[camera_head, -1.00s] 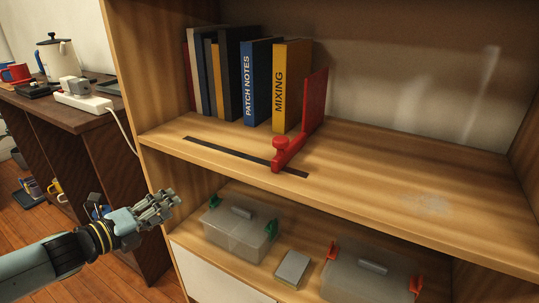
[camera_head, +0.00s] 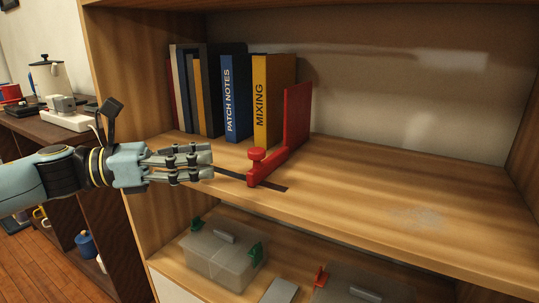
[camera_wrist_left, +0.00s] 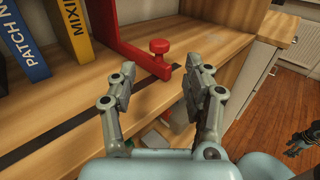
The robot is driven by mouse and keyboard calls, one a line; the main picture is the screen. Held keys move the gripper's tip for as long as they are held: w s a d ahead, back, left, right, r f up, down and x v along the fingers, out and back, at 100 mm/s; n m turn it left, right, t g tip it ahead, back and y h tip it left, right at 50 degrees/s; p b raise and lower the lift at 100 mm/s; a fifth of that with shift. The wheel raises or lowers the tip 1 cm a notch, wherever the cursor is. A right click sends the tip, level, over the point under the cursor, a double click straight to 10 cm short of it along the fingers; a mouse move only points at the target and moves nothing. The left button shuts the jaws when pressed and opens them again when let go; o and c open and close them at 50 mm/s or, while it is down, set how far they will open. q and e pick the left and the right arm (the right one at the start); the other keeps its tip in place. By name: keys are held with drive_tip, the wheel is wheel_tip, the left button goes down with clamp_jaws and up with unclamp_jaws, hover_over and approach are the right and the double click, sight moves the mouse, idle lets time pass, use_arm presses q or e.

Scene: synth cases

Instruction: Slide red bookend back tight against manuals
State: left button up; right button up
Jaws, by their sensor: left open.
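The red bookend (camera_head: 297,116) stands upright on the shelf, just right of the manuals. Its foot reaches forward to a red knob (camera_head: 257,154) over a dark slot (camera_head: 272,186) near the shelf's front edge. The yellow MIXING manual (camera_head: 272,103) is nearest to it, with the blue PATCH NOTES manual (camera_head: 236,95) to its left. My left gripper (camera_head: 212,162) is open and empty, left of the knob and apart from it. In the left wrist view the knob (camera_wrist_left: 159,46) shows beyond the open fingers (camera_wrist_left: 165,86).
More manuals (camera_head: 184,88) stand at the shelf's left end. The shelf right of the bookend is clear. Below, a clear bin with green latches (camera_head: 221,256) and another with red latches (camera_head: 345,294) stand on the lower shelf. A dark side table (camera_head: 52,131) is at the left.

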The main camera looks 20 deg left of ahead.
sight(257, 149)
use_arm(q)
drive_tip(key=x, duration=0.9)
drive_tip(key=shift+w+r, duration=0.1)
drive_tip(key=shift+w+d, duration=0.25)
drive_tip(key=shift+d, duration=0.15)
drive_tip(key=c, duration=0.9)
clamp_jaws()
use_arm(e)
drive_tip(key=shift+a+f, duration=0.2)
drive_tip(key=shift+a, duration=0.75)
